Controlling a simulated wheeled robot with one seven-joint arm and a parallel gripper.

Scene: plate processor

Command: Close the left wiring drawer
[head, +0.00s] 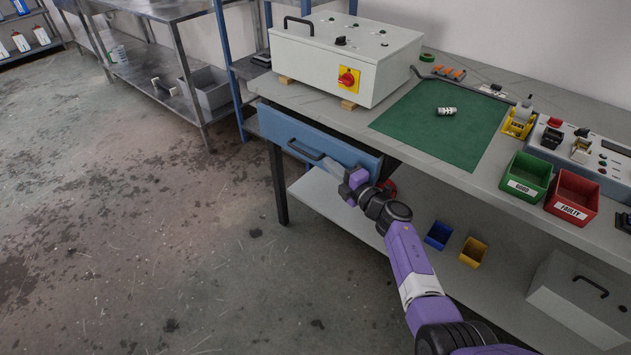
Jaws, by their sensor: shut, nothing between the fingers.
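The left wiring drawer has a blue front (290,132) with a dark bar handle, under the left part of the grey workbench (340,122). How far the drawer stands out from the bench is hard to judge from this angle. My gripper (332,165) is shut and empty. It is at the right part of the drawer front, close to the right end of the handle. I cannot tell whether its fingertips touch the handle or the front.
A white control box (345,60) stands on the bench above the drawer. A green mat (440,135) lies to its right, then green (527,178) and red (572,195) bins. A lower shelf (400,235) holds small bins. The floor at left is clear.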

